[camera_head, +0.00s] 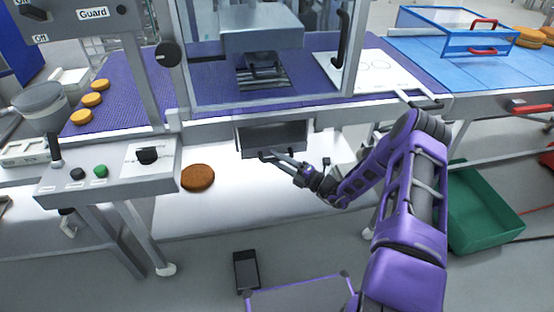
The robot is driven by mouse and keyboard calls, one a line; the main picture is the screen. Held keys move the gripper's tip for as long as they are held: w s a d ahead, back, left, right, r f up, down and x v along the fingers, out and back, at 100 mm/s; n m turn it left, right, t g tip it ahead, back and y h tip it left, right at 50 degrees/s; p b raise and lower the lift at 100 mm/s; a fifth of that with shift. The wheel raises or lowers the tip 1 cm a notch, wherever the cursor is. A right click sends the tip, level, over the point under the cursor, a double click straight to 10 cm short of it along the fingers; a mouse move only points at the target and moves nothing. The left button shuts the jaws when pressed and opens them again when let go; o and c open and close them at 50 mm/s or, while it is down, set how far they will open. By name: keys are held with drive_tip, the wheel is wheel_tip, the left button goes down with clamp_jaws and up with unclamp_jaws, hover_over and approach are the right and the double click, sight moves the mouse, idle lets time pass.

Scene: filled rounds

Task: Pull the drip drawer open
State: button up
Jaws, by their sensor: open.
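The drip drawer (272,140) is a grey metal front under the purple conveyor, below the guarded machine. A dark bar handle (272,154) runs along its lower part. I cannot tell how far the drawer stands out. My gripper (270,156) reaches in from the right, with its fingertips at the handle. The jaws are open. The fingers overlap the handle in this view, so I cannot tell whether they touch it or sit around it.
A control panel (112,176) with buttons stands at left. A brown round (198,178) lies left of the drawer on the white surface below. A green crate (485,212) is on the floor at right. A dark box (246,271) lies on the floor in front.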

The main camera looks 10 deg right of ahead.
drive_tip(key=shift+w+a, duration=0.1)
drive_tip(key=shift+a, duration=0.05)
drive_tip(key=shift+c, duration=0.3)
clamp_jaws()
idle(1.1)
